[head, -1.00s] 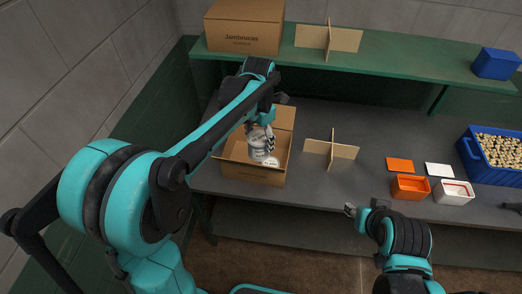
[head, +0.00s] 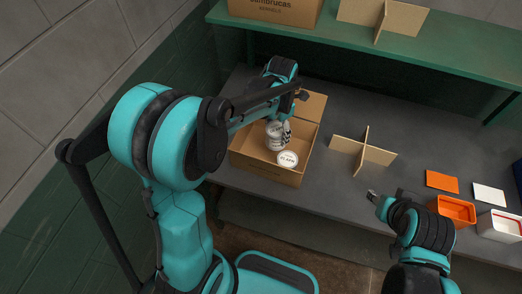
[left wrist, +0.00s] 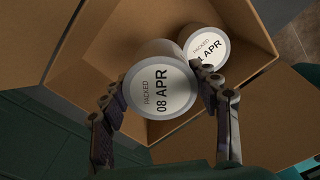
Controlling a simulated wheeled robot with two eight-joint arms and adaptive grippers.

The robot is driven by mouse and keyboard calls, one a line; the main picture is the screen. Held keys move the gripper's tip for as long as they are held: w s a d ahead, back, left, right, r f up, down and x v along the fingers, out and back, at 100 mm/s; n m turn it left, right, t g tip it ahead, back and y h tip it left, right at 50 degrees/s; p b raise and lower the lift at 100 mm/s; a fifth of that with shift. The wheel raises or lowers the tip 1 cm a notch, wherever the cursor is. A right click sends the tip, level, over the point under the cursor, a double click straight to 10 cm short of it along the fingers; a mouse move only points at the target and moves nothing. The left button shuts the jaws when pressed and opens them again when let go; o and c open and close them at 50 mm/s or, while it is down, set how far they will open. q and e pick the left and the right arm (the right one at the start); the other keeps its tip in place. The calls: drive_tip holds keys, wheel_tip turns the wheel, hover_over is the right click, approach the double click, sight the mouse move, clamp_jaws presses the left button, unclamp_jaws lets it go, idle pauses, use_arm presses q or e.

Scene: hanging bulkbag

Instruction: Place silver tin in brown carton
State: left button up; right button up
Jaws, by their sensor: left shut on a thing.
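My left gripper (head: 288,128) is shut on a silver tin (head: 275,138) with a pale round lid. In the left wrist view the tin (left wrist: 160,88) sits between the two fingers, its lid reading "PACKED 08 APR". It is inside or just above the open brown carton (head: 268,172); I cannot tell whether it touches the bottom. A second tin (head: 288,159) with a similar lid stands in the carton right beside it, and it also shows in the left wrist view (left wrist: 206,50). My right gripper (head: 373,196) is off to the right, away from the carton, its fingers too small to judge.
A cardboard divider (head: 363,150) stands on the grey bench right of the carton. Orange (head: 452,210) and white (head: 498,226) boxes, with matching flat cards behind them, are farther right. A closed carton (head: 278,8) and another divider (head: 383,17) are on the green shelf above.

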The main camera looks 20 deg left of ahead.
use_arm(q)
drive_tip(key=s+a+f, duration=0.1)
drive_tip(key=a, duration=0.1)
drive_tip(key=s+a+f+b, duration=0.1)
drive_tip(key=s+a+f, duration=0.2)
drive_tip(key=a+f, duration=0.1)
drive_tip(key=a, duration=0.1)
drive_tip(key=shift+s+b, duration=0.15)
drive_tip(key=shift+b, duration=0.25)
drive_tip(key=shift+f+b, duration=0.65)
drive_tip(key=shift+f, duration=1.25)
drive_tip(key=shift+f, duration=0.2)
drive_tip(key=o, duration=1.3)
drive_tip(key=shift+r, duration=0.1)
